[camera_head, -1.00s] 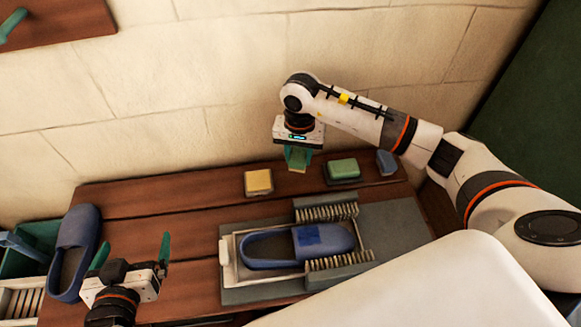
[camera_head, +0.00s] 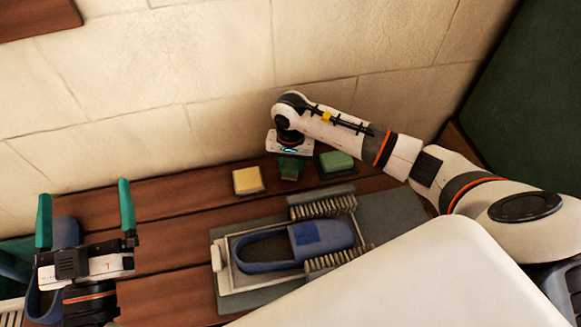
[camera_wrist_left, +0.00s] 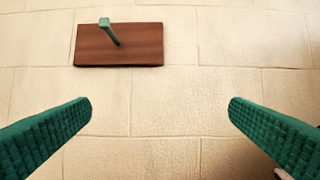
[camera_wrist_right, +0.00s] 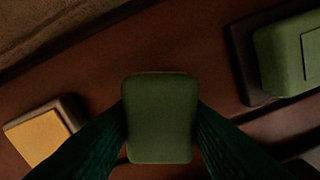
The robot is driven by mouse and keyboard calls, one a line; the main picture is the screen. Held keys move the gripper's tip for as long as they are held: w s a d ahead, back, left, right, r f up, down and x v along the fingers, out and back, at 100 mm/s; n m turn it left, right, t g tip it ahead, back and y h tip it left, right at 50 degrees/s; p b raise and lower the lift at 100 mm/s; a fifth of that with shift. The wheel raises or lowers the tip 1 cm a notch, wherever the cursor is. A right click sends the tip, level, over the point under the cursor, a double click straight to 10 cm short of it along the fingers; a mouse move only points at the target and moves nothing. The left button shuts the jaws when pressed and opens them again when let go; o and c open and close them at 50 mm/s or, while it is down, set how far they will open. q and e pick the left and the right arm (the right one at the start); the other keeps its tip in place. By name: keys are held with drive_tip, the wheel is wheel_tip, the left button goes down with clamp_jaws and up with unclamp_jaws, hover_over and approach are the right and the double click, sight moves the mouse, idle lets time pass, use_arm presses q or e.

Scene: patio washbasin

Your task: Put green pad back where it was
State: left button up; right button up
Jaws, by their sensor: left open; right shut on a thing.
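My right gripper (camera_head: 289,172) is shut on a green pad (camera_wrist_right: 160,118), which shows upright between the fingers in the right wrist view. It is over the back of the wooden table, between a yellow pad (camera_head: 248,179) and another green pad (camera_head: 336,160) on a dark base. I cannot tell whether the held pad touches the table. My left gripper (camera_head: 84,195) is open and empty at the left, above a blue slipper (camera_head: 66,232).
A blue slipper with a darker blue patch (camera_head: 318,237) lies in a grey tray (camera_head: 225,283) with brush rows (camera_head: 322,205). The stone wall (camera_head: 200,80) rises behind the table (camera_head: 165,255). A wooden board with a green peg (camera_wrist_left: 118,45) is on the wall.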

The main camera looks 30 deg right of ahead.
use_arm(q)
drive_tip(key=shift+s+r+t+h, duration=0.25)
drive_tip(key=shift+r+t+h, duration=0.05)
drive_tip(key=shift+r, duration=0.25)
use_arm(e)
drive_tip(key=shift+f, duration=0.5)
drive_tip(key=shift+f, duration=0.1)
drive_tip(key=o, duration=0.9)
use_arm(q)
drive_tip(key=shift+s+r+t, duration=0.15)
drive_tip(key=shift+r+t, duration=0.15)
drive_tip(key=shift+r, duration=0.1)
use_arm(e)
drive_tip(key=shift+o, duration=0.2)
